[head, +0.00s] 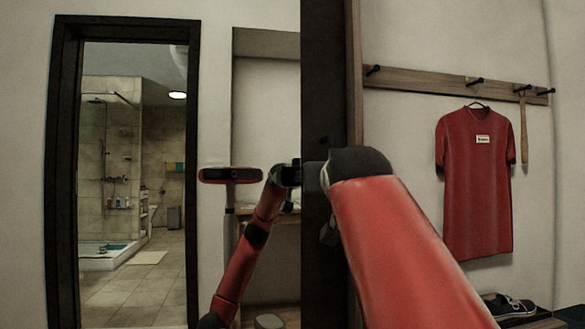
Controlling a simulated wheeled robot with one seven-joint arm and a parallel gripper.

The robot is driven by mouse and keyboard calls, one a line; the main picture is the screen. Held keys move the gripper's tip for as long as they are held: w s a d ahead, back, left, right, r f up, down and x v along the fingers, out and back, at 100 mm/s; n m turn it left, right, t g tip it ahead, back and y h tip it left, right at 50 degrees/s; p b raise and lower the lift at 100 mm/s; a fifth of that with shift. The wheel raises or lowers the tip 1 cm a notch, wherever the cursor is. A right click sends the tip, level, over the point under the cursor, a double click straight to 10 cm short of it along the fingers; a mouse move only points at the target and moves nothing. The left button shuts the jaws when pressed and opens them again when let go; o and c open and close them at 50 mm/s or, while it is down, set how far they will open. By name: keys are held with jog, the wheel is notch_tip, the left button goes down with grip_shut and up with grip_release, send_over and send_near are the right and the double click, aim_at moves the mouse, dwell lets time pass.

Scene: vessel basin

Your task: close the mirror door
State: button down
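The mirror door (265,100) fills the left part of the head view, with a straight upright right edge near the middle. It reflects my red arm and camera, and a dark-framed doorway to a tiled bathroom seems to be part of that reflection. My arm reaches in from the lower right. My gripper (316,178) is at the arm's far end, close to the mirror door's right edge. The dark wrist and red link hide most of it. I cannot tell whether it touches the door, or whether its fingers are open.
A dark upright panel (325,75) stands just right of the mirror's edge. On the right wall, a wooden hook rail (420,82) carries a red shirt (478,185) and a long-handled wooden item (524,130). Shoes (508,304) sit at the lower right.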

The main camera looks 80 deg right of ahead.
jog(key=shift+s, duration=0.15)
jog(key=c, duration=1.5)
grip_release()
jog(key=shift+s+d, duration=0.1)
jog(key=shift+c, duration=0.2)
jog(key=s+a+b, duration=0.1)
jog(key=a, duration=0.6)
jog(key=shift+a, duration=0.35)
